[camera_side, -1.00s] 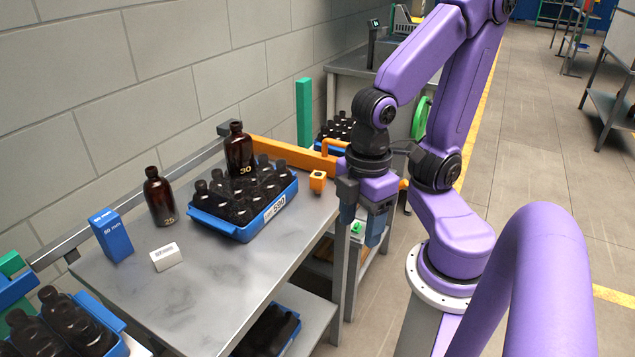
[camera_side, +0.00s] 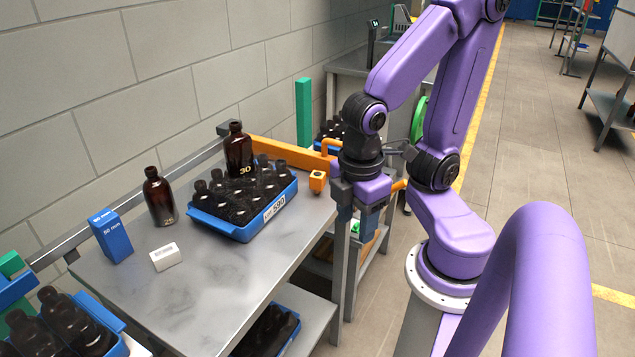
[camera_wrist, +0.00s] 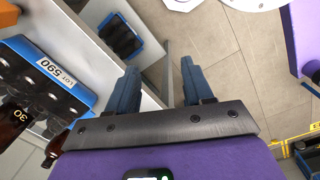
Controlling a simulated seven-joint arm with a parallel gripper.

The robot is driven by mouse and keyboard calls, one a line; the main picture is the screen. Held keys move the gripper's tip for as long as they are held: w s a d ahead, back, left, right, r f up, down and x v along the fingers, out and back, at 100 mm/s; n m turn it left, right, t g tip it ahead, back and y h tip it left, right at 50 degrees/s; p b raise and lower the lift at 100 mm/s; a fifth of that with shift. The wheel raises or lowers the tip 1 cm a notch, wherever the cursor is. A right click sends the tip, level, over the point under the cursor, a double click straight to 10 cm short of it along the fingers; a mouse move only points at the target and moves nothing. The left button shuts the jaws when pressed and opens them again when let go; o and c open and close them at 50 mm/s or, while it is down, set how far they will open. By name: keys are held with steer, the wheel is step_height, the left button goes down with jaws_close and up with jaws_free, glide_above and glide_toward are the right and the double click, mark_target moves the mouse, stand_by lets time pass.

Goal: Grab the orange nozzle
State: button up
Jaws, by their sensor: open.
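The orange nozzle (camera_side: 317,181) is a small block with a dark hole, hanging at the end of an orange pipe by the right edge of the steel table in the side view. I cannot make it out in the wrist view. My gripper (camera_side: 357,226) points down just right of the nozzle and somewhat lower, past the table's edge. The wrist view shows its two blue fingers (camera_wrist: 158,72) apart with nothing between them. The fingers appear apart from the nozzle.
A blue crate of amber bottles (camera_side: 247,229) stands on the table, left of the nozzle. An orange beam (camera_side: 285,152) runs behind. The table front (camera_side: 215,310) is clear.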

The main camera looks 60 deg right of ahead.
steer(key=w+d+f+n+h, duration=0.1)
steer(key=w+d+f+h, duration=0.2)
steer(key=w+d+h, duration=0.6)
steer(key=n+t+h, duration=0.3)
steer(key=n+h, duration=0.3)
steer(key=h, duration=0.2)
glide_above(315, 182)
steer(key=s+a, duration=0.1)
steer(key=a, duration=0.4)
step_height(315, 182, down, 8)
steer(key=shift+f, duration=0.15)
steer(key=shift+d+f, duration=0.15)
steer(key=shift+f, duration=0.1)
steer(key=shift+w+d+r, duration=0.1)
steer(key=shift+w+d, duration=0.1)
steer(key=shift+d, duration=0.95)
steer(key=shift+w+d+f, duration=0.1)
steer(key=shift+w+d, duration=0.15)
steer(key=shift+d, duration=0.95)
steer(key=shift+w+d+r, duration=0.1)
steer(key=shift+w+d, duration=0.1)
steer(key=shift+d, duration=0.95)
steer(key=c, duration=0.7)
